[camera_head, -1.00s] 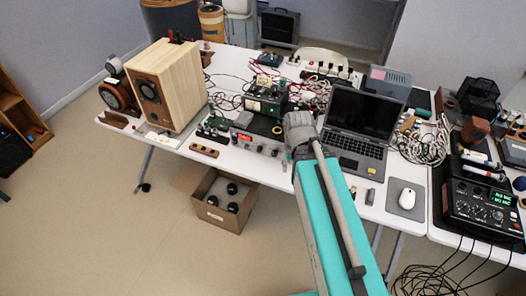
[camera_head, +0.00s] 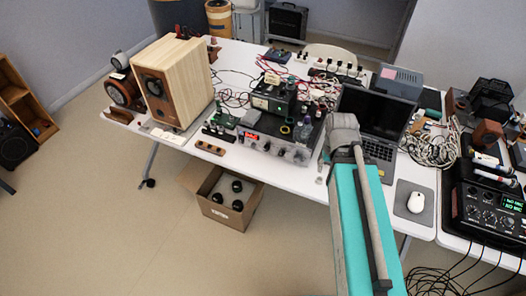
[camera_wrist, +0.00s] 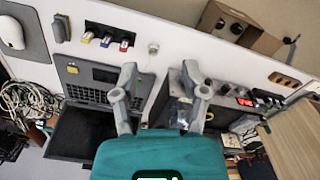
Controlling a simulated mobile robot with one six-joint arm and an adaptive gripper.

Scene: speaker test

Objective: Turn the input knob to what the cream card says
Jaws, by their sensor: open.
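The silver-fronted amplifier (camera_head: 275,147) stands near the table's front edge, with a red display (camera_head: 252,136) and several knobs (camera_head: 290,154). I cannot tell which one is the input knob. A small cream piece (camera_head: 271,79) on the black box behind may be the cream card; no writing is legible. In the wrist view, my gripper (camera_wrist: 158,72) is open and empty, over the table between the laptop (camera_wrist: 75,105) and the amplifier (camera_wrist: 222,88). In the head view my arm hides the gripper's fingers.
A wooden speaker (camera_head: 175,80) stands left. An open carton (camera_head: 215,203) is below the table edge. A mouse (camera_head: 416,202) and black mixer (camera_head: 485,210) are right. Coloured small blocks (camera_wrist: 106,40) and a small clear item (camera_wrist: 153,47) lie near the table edge.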

